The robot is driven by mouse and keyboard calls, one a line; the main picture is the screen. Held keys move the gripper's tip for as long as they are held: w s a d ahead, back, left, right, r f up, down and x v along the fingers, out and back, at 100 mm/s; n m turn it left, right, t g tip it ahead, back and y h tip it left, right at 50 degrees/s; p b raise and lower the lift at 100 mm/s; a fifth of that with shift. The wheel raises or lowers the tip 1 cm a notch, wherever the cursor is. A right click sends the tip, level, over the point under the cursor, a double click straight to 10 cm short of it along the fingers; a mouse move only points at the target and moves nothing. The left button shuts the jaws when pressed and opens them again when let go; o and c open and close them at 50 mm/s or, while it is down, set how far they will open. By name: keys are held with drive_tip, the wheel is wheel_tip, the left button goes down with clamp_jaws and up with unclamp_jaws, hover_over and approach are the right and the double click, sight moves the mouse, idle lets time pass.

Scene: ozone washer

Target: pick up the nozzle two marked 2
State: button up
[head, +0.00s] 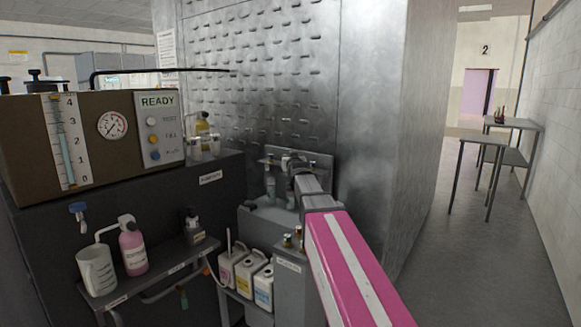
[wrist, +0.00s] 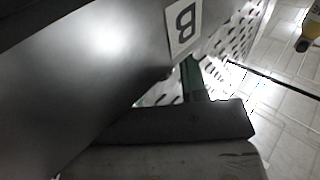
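I cannot make out a nozzle marked 2 in either view. Two small brass-topped pieces, one of them a left piece (head: 287,241), stand on the grey cabinet (head: 290,285) beside my pink arm; they are too small to read any mark. The wrist view shows a dark surface close up, a label reading B (wrist: 183,22) and a green part (wrist: 192,78).
A brown console (head: 85,140) with a gauge and READY panel stands left. A shelf below holds a beaker (head: 97,270) and a pink bottle (head: 133,250). Several white jugs (head: 243,270) stand low beside the grey cabinet. The aisle at right is open, with tables (head: 480,140) farther back.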

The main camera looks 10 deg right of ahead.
drive_tip(key=w, duration=0.3)
drive_tip(key=c, duration=0.7)
